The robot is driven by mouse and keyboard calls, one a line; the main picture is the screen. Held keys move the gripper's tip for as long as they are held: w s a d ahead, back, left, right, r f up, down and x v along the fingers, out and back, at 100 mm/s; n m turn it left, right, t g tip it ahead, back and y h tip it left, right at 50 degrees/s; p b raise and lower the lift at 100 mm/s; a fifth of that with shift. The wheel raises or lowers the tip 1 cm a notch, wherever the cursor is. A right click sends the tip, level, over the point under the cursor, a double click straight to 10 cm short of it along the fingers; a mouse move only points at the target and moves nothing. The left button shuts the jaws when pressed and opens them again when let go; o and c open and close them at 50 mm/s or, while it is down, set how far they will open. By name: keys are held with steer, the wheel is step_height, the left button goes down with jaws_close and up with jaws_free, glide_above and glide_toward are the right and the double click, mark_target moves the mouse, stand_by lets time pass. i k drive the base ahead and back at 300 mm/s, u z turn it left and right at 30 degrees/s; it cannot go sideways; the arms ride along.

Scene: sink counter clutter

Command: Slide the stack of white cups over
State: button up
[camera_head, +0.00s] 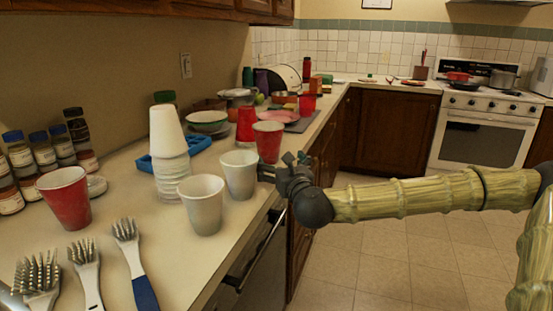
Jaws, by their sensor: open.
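The stack of white cups (170,160) stands upside down on the counter, left of the middle, its lower rims showing as several close rings. Two single pale cups stand upright to its right: a nearer one (203,205) and a farther one (240,173). My gripper (274,170) is at the counter's front edge, just right of the farther pale cup, with its fingers toward that cup. It is open. I cannot tell whether a finger touches the cup.
Spice jars (48,150) line the wall. A blue tray (196,144) is behind the stack; another red cup (268,141) stands beyond my gripper. Bare counter (185,255) shows in front.

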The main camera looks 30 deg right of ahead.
mark_target(168, 173)
steer(key=k, duration=1)
